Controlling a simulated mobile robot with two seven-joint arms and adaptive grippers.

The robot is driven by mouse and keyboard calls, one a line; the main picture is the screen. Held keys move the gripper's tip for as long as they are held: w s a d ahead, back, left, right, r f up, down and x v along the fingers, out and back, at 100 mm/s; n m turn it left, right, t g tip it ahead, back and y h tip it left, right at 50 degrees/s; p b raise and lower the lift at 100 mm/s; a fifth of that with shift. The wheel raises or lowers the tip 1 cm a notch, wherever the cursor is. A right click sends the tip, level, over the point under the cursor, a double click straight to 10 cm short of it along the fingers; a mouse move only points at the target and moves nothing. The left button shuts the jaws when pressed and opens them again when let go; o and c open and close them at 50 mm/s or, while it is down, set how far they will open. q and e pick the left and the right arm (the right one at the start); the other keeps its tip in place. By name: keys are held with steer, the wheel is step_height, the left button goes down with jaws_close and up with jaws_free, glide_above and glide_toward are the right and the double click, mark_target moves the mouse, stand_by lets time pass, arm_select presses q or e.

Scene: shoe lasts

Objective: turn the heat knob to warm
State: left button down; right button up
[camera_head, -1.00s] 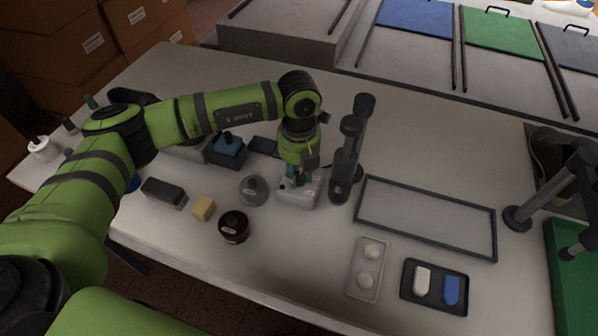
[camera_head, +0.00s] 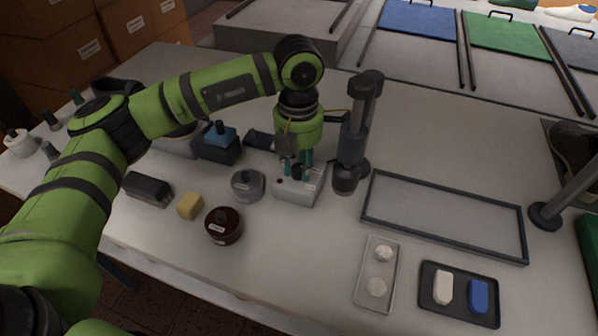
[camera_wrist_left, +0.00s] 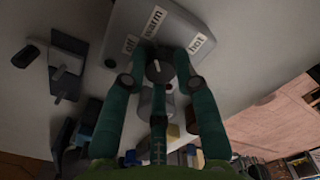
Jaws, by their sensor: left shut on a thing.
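A grey control box (camera_head: 312,196) stands near the middle of the table, with a dark round knob (camera_wrist_left: 160,72) on its top. In the left wrist view, the box (camera_wrist_left: 185,12) carries the labels off, warm and hot around the knob. A small white mark on the knob faces the label side, seemingly towards warm. My left gripper (camera_head: 298,174) reaches down from above with teal fingers. Its fingers close around the knob, as the left wrist view also shows (camera_wrist_left: 163,80). In the head view the fingers partly hide the knob. My right gripper is out of view.
A dark upright tool (camera_head: 354,140) stands close right of the box. A grey round tin (camera_head: 247,186) and a dark red jar (camera_head: 223,226) stand to the left. An empty black frame (camera_head: 445,248) lies to the right. Bare table lies behind it.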

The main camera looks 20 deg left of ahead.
arm_select(q)
steer(key=shift+s+f+m+b, duration=0.15)
steer(key=shift+f+m+b, duration=0.1)
steer(key=shift+m+b, duration=0.7)
steer(key=shift+m, duration=0.25)
steer(key=c, duration=1.1)
jaws_free()
steer(key=shift+o, duration=0.8)
steer(key=shift+a+r, duration=0.1)
steer(key=shift+r, duration=0.05)
